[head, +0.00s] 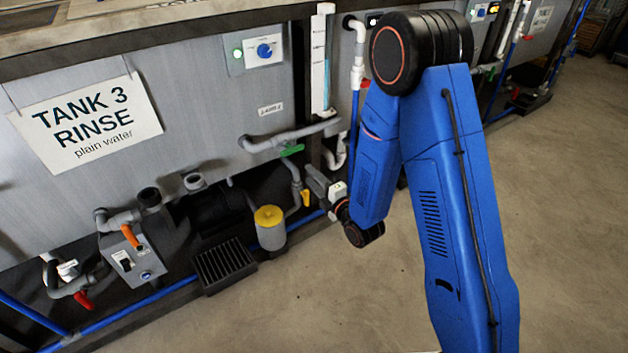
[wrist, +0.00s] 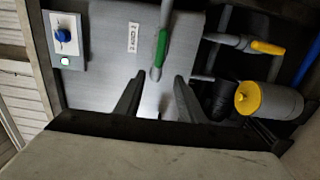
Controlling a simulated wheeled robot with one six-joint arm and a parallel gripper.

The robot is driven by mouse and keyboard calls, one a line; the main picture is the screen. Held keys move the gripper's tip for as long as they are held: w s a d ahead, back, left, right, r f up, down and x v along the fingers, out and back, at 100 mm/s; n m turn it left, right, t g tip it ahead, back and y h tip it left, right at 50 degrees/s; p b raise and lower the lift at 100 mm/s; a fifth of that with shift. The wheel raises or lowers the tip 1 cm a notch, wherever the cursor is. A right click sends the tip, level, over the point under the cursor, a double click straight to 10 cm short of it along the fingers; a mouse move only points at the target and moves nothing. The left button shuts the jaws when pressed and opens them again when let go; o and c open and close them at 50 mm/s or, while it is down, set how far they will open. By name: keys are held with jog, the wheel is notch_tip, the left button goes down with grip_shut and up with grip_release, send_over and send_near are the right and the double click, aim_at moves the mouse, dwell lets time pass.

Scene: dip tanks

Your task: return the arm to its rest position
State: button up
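My blue arm (head: 445,180) is bent, with its elbow high and its forearm hanging down toward the front of the tank line. My gripper (head: 312,176) is low in front of the pipework, just below a green valve handle (head: 291,150). In the wrist view my gripper (wrist: 159,80) has its two dark fingers apart with nothing held between them. The green handle (wrist: 161,48) shows just beyond the fingertips there; its exact distance is unclear.
The TANK 3 RINSE sign (head: 88,122) hangs on the grey tank wall. A yellow-capped filter (head: 269,226), a yellow handle (head: 305,198), a clear sight tube (head: 320,65) and a floor grate (head: 224,265) are close by. The concrete floor (head: 570,230) at right is open.

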jog(key=shift+s+d, duration=0.25)
jog(key=shift+s, duration=0.1)
jog(key=shift+r, duration=0.1)
jog(key=s+d+r+m+g+h, duration=0.2)
jog(key=s+d+r+m+h, duration=0.15)
jog(key=d+r+m, duration=0.45)
jog(key=s+d+r+m+g+h, duration=0.2)
jog(key=d+r+m+h, duration=0.25)
jog(key=d, duration=0.55)
jog(key=s+d+r+m+g, duration=0.2)
jog(key=s+d+m, duration=0.1)
jog(key=s, duration=0.7)
jog(key=s+d+r+m+g+h, duration=0.1)
jog(key=s+d+m, duration=0.3)
jog(key=s, duration=0.6)
jog(key=s+d+r+m+g+h, duration=0.1)
jog(key=s+d+r+m+g, duration=0.2)
jog(key=s, duration=0.8)
jog(key=shift+d+r+m, duration=0.2)
jog(key=shift+r+m, duration=0.4)
jog(key=shift+m, duration=0.65)
jog(key=shift+a, duration=0.1)
jog(key=shift+c, duration=0.6)
